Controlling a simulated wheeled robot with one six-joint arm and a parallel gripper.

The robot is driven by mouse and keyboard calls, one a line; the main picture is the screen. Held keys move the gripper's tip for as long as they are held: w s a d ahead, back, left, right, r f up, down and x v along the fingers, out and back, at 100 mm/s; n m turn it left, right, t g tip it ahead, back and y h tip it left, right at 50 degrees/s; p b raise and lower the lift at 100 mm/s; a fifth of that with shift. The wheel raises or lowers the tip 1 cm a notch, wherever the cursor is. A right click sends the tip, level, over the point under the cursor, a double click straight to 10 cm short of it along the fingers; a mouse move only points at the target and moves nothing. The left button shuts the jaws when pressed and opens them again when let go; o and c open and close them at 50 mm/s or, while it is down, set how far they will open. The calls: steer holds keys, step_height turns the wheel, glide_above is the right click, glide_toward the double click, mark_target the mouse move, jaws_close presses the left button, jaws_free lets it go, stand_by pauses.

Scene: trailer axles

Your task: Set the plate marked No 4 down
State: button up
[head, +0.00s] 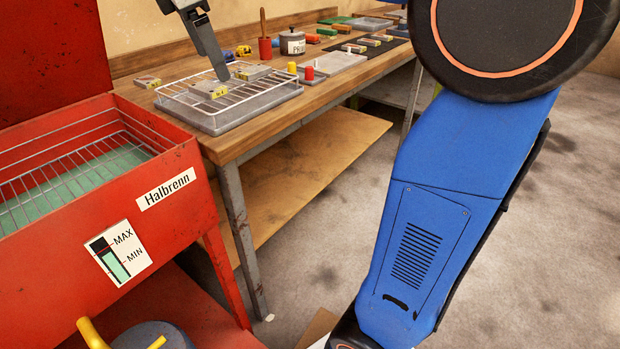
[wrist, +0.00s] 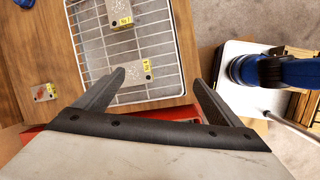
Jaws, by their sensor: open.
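My gripper (head: 222,72) is over the near end of a wire rack on the workbench, its fingers spread apart; both fingers also show in the wrist view (wrist: 157,80). A grey plate with a yellow tag (head: 212,88) rests on the rack at the fingertips. In the wrist view this plate (wrist: 135,74) lies between and just ahead of the fingers, nearer the left one. A second tagged plate (head: 250,72) is farther along the rack, also seen in the wrist view (wrist: 122,14). The tag numbers are too small to read, so I cannot tell which is No 4.
The wire rack (head: 180,97) stands in a grey tray. A small tagged piece (head: 147,81) lies on the bench left of it. A red Halbrenn tank (head: 180,215) with a wire basket stands at left. A pot (head: 292,43) and coloured blocks sit farther back.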

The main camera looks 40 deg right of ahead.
steer(key=s+d+f+m+t+y, duration=0.1)
steer(key=s+d+f+m, duration=0.2)
steer(key=s+f+m, duration=0.5)
steer(key=s+d+f+m+t+y, duration=0.1)
steer(key=s+d+f+m, duration=0.3)
steer(key=s+f+m, duration=0.5)
steer(key=s+f+y, duration=0.1)
steer(key=s+f, duration=0.7)
steer(key=f, duration=0.3)
steer(key=shift+s+d+m+t, duration=0.3)
steer(key=shift+s+t, duration=0.05)
steer(key=shift+t, duration=0.05)
